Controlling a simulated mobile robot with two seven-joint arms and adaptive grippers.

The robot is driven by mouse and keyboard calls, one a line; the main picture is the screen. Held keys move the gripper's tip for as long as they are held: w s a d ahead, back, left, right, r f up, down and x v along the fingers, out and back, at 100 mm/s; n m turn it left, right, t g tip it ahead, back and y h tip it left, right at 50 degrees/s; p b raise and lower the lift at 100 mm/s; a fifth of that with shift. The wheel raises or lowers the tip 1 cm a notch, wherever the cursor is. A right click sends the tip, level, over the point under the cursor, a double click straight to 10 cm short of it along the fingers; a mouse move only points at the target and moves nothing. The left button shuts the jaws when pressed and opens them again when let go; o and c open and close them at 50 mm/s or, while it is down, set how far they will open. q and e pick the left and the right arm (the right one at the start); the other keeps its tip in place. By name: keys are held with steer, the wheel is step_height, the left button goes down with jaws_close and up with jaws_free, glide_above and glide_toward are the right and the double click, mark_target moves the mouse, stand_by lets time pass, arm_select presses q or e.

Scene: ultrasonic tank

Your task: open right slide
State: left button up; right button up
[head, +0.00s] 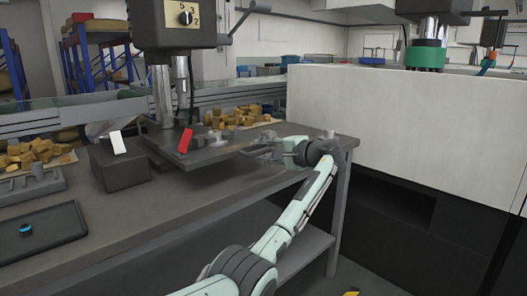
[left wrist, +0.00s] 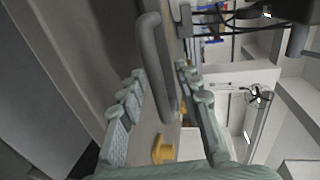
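My left gripper (head: 262,150) reaches over the right end of the workbench, near the dark plate under the drill head. In the left wrist view its two fingers (left wrist: 160,72) stand well apart. A grey bar handle (left wrist: 152,60) runs between them, and neither finger appears to touch it. The handle sits along a grey surface (left wrist: 95,40) that fills the left of that view. I cannot tell which part in the head view carries this handle, so the right slide is not clearly identified. My right gripper is not in view.
The workbench (head: 215,192) bears a dark box (head: 120,170), a black tray (head: 40,235) and yellow-brown blocks (head: 38,152). The drill head (head: 170,22) hangs above. A large white-and-black machine (head: 400,125) stands close on the right. The bench's front middle is clear.

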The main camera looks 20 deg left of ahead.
arm_select(q)
steer(key=v, duration=1.2)
steer(key=s+a+f+h, duration=0.2)
steer(key=s+f, duration=0.2)
steer(key=f, duration=0.8)
steer(key=s+a+f+g+h, duration=0.15)
steer(key=s+f, duration=0.25)
steer(key=f, duration=0.7)
steer(key=s+a+f+t+h, duration=0.1)
steer(key=s+a+f+h, duration=0.2)
steer(key=f, duration=0.9)
steer(key=s+f+n+g+h, duration=0.1)
steer(key=s+f+g+h, duration=0.15)
steer(key=s+f, duration=1.1)
steer(key=s+d+f+n+h, duration=0.1)
steer(key=s+h, duration=0.1)
steer(key=s, duration=0.7)
steer(key=s+d+f+h, duration=0.1)
steer(key=s+f+h, duration=0.1)
steer(key=s, duration=0.7)
steer(key=shift+s+d+n, duration=0.15)
steer(key=shift+s+n, duration=0.05)
steer(key=shift+n, duration=0.2)
